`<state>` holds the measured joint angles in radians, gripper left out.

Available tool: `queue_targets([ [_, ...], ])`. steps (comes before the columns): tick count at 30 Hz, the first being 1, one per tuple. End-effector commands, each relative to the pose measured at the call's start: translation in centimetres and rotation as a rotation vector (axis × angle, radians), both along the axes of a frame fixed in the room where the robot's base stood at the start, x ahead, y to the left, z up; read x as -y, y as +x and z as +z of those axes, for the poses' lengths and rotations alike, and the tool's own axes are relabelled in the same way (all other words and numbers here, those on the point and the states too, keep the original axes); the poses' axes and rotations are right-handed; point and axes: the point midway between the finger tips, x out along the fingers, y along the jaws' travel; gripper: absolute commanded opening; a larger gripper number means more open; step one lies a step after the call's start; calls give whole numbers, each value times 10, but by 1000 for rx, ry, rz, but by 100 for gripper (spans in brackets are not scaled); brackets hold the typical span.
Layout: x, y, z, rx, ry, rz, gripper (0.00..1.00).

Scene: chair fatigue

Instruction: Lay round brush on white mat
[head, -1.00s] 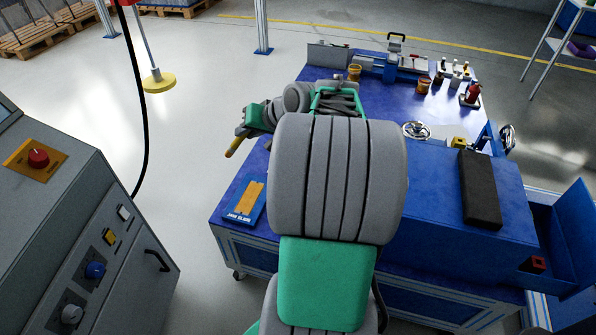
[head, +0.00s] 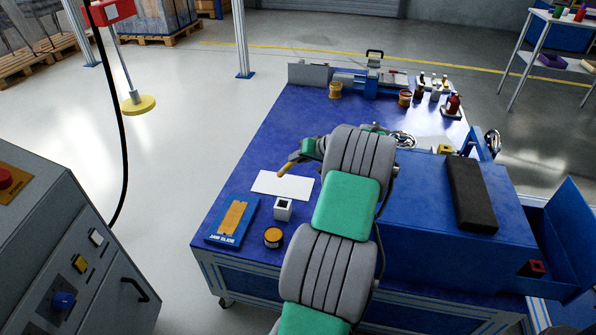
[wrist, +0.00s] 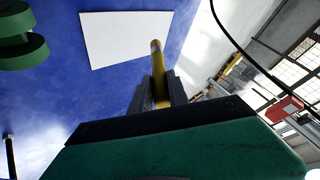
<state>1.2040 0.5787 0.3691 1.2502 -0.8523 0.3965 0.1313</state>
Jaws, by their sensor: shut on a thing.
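The round brush (head: 287,168) is a slim yellow-handled rod. My gripper (head: 297,158) is shut on it and holds it tilted, with its free end pointing down and left over the white mat. In the wrist view the brush (wrist: 157,67) stands out between the two dark fingers of my gripper (wrist: 161,90), its banded end overlapping the mat's edge in the picture. The white mat (head: 276,186) is a bare flat rectangle on the blue table; it also shows in the wrist view (wrist: 115,38). Whether the brush touches the mat, I cannot tell.
A blue jaw slide tray (head: 219,236), a small grey square holder (head: 283,210) and a round orange-topped tin (head: 273,238) stand near the mat. Bottles (head: 434,90) and a vise (head: 374,78) are at the back. A black block (head: 470,195) lies right.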

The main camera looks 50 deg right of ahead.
Motion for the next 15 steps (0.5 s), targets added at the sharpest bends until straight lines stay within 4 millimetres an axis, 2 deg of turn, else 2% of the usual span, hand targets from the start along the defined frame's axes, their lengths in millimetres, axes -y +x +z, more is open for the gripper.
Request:
queue_targets([
  [1, 5, 5, -11, 1, -2, 1, 0],
  [7, 16, 16, -28, 1, -2, 1, 0],
  [11, 16, 15, -53, -1, 0, -1, 0],
  [15, 16, 15, -54, 1, -3, -1, 0],
])
